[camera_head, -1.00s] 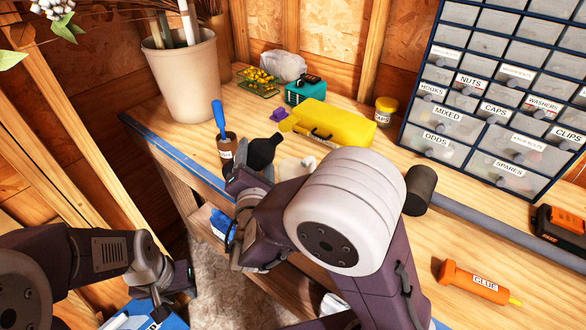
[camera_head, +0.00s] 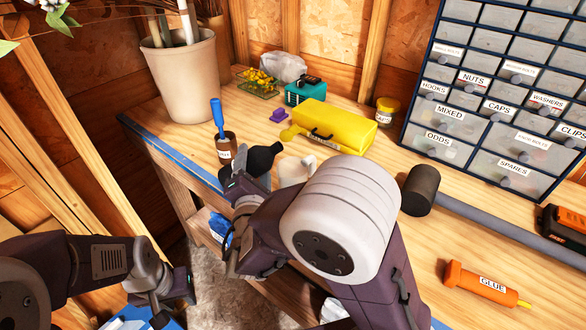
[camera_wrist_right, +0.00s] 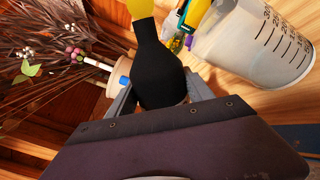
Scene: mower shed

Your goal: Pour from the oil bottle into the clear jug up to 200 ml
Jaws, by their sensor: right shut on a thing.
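The black oil bottle (camera_head: 260,160) is held in my right gripper (camera_head: 243,187), near the bench's front edge. It leans in the head view, with its neck toward the upper right. In the right wrist view the bottle (camera_wrist_right: 162,75) stands between the gripper's fingers (camera_wrist_right: 165,103). The clear jug (camera_head: 292,172) is just right of the bottle, partly hidden by my right arm. Its dark scale marks show on the jug's wall in the right wrist view (camera_wrist_right: 262,45); I cannot make out a liquid level. My left gripper (camera_head: 163,312) is low at the left, its fingers unclear.
A brown jar (camera_head: 226,148) with a blue-handled tool stands left of the bottle. Behind are a beige pot (camera_head: 183,80), a yellow case (camera_head: 335,125) and a teal box (camera_head: 305,91). A mallet (camera_head: 419,190) and an orange glue tube (camera_head: 487,283) lie to the right.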

